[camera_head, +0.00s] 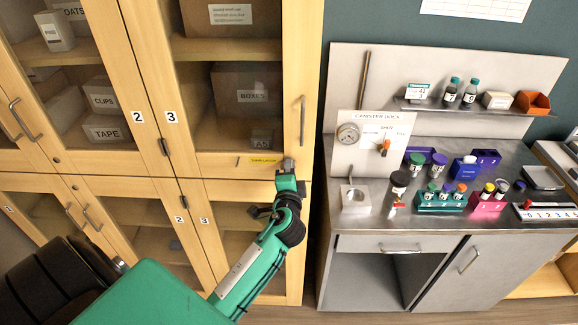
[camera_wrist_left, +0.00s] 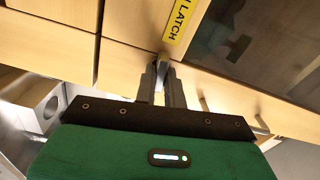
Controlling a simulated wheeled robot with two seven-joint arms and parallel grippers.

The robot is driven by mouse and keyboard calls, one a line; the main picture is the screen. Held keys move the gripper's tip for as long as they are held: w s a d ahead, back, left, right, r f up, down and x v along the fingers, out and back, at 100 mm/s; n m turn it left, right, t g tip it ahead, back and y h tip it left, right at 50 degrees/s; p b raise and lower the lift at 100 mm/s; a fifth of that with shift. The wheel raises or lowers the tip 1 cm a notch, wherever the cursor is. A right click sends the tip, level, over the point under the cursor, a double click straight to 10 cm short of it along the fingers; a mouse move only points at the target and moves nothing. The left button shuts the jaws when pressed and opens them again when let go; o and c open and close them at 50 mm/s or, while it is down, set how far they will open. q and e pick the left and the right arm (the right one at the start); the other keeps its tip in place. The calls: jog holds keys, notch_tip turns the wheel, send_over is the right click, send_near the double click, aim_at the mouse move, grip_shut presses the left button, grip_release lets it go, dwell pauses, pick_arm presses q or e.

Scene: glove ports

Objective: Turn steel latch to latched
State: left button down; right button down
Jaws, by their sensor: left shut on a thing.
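The steel latch (camera_head: 288,163) is a small grey piece on the wooden frame at the lower right corner of upper glass door 3. It sits just right of a yellow label (camera_head: 263,160). In the left wrist view the latch (camera_wrist_left: 161,68) shows between the fingertips, beside the yellow label (camera_wrist_left: 180,22) with "LATCH" on it. My left gripper (camera_head: 287,173), on a green arm, reaches up to it. In the left wrist view its fingers (camera_wrist_left: 162,80) are shut on the latch. The fingers hide part of it, and its exact angle is hard to tell. My right gripper is not in view.
Upper door 3 (camera_head: 302,120) appears closed, with a vertical bar handle above the latch. Lower glass doors (camera_head: 217,225) lie below. To the right, past a gap, stands a steel bench (camera_head: 345,222) with bottles, racks and a canister dock panel (camera_head: 375,135).

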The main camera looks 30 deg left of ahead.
pick_arm(q)
jog(key=shift+m+p, duration=0.35)
jog(key=shift+m, duration=0.55)
jog(key=shift+f, duration=0.1)
jog(key=c, duration=1.5)
grip_release()
jog(key=b+v, duration=0.5)
jog(key=v, duration=0.9)
jog(key=shift+a+b, duration=0.1)
jog(key=shift+b, duration=0.25)
